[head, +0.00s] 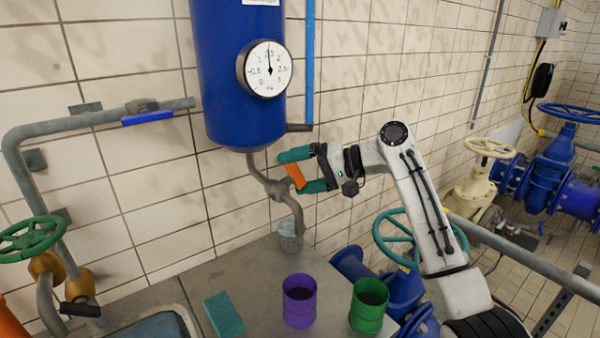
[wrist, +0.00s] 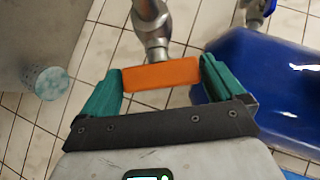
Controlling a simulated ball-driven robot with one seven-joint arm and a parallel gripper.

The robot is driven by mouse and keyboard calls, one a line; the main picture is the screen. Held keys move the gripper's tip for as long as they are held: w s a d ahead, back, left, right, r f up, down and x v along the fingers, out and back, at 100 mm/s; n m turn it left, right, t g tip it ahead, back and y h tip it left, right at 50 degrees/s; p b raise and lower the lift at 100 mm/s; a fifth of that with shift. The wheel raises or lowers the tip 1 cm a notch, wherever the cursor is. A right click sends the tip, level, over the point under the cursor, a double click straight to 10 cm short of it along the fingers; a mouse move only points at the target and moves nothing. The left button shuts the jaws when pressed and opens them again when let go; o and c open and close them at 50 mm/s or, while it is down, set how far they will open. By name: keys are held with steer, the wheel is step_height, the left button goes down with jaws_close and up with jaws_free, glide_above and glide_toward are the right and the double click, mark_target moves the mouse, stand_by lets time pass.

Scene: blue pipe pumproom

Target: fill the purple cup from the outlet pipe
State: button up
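The purple cup (head: 299,302) stands upright on the grey counter, in front of the outlet pipe (head: 292,208) and apart from it; its inside looks dark. The pipe curves down from the blue tank, and its end is above a pale speckled cup (head: 290,237). An orange handle (head: 295,175) sits at the pipe's valve. My gripper (head: 296,171) has its teal fingers spread wide around it. In the wrist view the orange handle (wrist: 160,74) spans the gap between the fingertips (wrist: 160,82); I cannot tell whether they touch it. The purple cup is outside the wrist view.
A green cup (head: 368,306) stands right of the purple one, and a teal block (head: 224,314) lies to its left. The blue tank (head: 238,80) with a gauge hangs above. Blue pipework and a teal handwheel (head: 390,228) crowd the right side of the counter.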

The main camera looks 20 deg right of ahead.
steer(key=c, duration=0.7)
steer(key=shift+f+b, duration=0.25)
steer(key=shift+b, duration=0.2)
steer(key=shift+f+n+y+b, duration=0.15)
steer(key=shift+n+y+b, duration=0.55)
steer(key=shift+n+b, duration=0.3)
steer(key=shift+r+n+y+b, duration=0.2)
steer(key=shift+n+y+b, duration=0.35)
steer(key=shift+b, duration=0.25)
steer(key=o, duration=0.8)
steer(key=shift+o, duration=0.2)
steer(key=shift+r, duration=0.1)
steer(key=b+v, duration=0.1)
steer(key=v, duration=0.9)
steer(key=shift+d+b, duration=0.35)
steer(key=shift+b, duration=0.05)
